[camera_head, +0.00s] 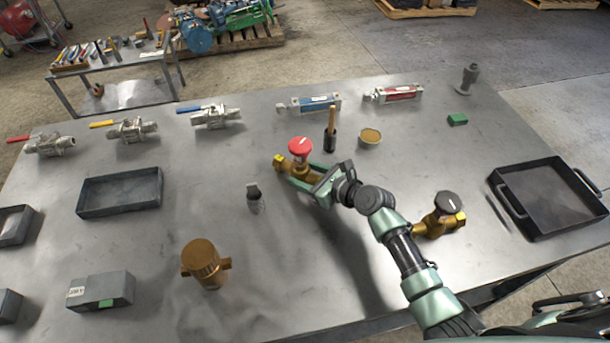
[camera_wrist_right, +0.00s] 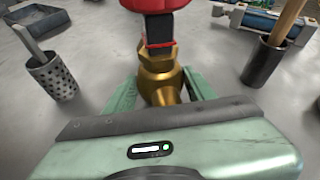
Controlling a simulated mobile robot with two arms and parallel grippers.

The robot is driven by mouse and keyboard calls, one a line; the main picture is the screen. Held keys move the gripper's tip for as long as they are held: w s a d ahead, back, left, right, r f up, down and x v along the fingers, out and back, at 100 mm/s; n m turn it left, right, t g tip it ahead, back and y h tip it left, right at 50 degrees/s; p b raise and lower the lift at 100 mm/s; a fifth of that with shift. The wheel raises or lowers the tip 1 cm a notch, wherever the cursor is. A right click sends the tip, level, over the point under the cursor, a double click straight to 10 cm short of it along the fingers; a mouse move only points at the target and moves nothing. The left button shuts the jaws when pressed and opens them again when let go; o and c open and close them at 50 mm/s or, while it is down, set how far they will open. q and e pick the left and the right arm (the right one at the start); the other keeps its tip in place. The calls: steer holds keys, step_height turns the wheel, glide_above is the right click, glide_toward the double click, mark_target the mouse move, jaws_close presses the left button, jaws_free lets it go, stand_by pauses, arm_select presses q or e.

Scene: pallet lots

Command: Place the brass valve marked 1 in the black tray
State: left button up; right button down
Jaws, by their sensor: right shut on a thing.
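A brass valve with a red round handle (camera_head: 300,147) stands left of centre on the grey metal table. My right gripper (camera_head: 294,174) is shut on its brass body; in the right wrist view the green fingers lie on either side of the brass body (camera_wrist_right: 160,77). Another brass valve with a black round handle (camera_head: 437,219) stands to the right, beyond my right arm. The black tray (camera_head: 540,233) with side handles lies empty at the table's right end. My left gripper is not in view.
A dark cup with a wooden handle (camera_head: 330,140) and a small round tin (camera_head: 369,138) stand just right of the held valve. A perforated metal cup (camera_head: 256,203) and a brass fitting (camera_head: 204,265) stand to its left.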

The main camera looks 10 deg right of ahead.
stand_by(0.3)
steer(key=c, duration=0.5)
jaws_free()
steer(key=shift+f, duration=0.1)
